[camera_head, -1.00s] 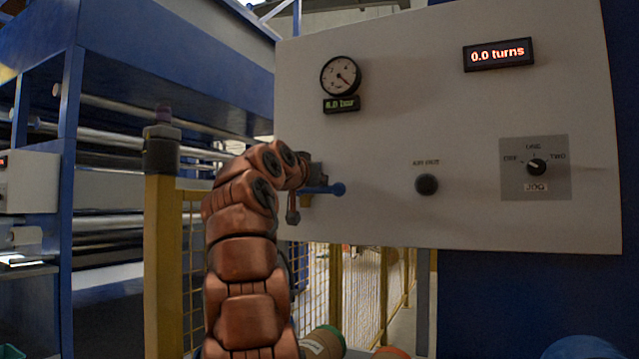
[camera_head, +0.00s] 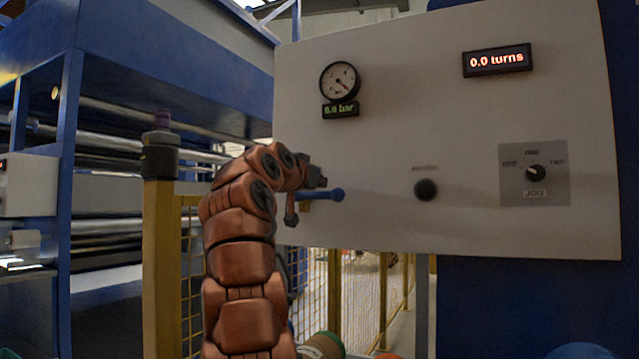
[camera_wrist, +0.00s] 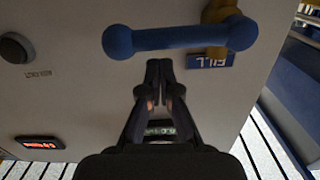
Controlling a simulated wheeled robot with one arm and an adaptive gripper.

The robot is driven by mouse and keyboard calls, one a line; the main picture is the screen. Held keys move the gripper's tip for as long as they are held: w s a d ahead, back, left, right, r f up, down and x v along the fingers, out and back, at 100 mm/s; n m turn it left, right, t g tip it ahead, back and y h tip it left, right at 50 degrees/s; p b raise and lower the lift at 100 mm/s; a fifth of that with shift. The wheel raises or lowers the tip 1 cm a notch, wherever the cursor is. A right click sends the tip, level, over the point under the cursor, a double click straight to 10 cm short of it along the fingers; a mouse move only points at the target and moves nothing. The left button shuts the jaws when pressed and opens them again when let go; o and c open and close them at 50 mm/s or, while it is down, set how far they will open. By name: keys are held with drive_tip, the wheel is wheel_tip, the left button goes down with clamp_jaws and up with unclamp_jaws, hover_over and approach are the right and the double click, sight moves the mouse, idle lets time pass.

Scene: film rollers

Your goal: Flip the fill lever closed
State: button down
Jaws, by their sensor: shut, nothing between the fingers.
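The blue fill lever (camera_head: 322,194) lies about level on the lower left of the white panel, its ball end pointing right. In the wrist view the lever (camera_wrist: 180,38) crosses the upper middle, one end at the brass valve body (camera_wrist: 220,12), beside a blue FILL label (camera_wrist: 212,60) that appears upside down. My gripper (camera_wrist: 158,64) is shut and empty, its fingertips just short of the lever's bar in the picture. Whether they touch it I cannot tell. In the head view my gripper (camera_head: 316,178) is beside the lever, partly hidden by my wrist.
The white panel (camera_head: 400,130) carries a round gauge (camera_head: 340,81), a turns display (camera_head: 497,61) reading 0.0, a dark button (camera_head: 426,190) and a rotary selector (camera_head: 535,173). A yellow post (camera_head: 160,260) and mesh fence stand left and below.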

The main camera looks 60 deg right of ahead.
drive_tip(key=a+r, duration=0.3)
drive_tip(key=a, duration=0.7)
drive_tip(key=shift+s+a+r+b, duration=0.25)
drive_tip(key=shift+a+r+b, duration=0.05)
drive_tip(key=shift+a+b, duration=0.1)
idle(0.3)
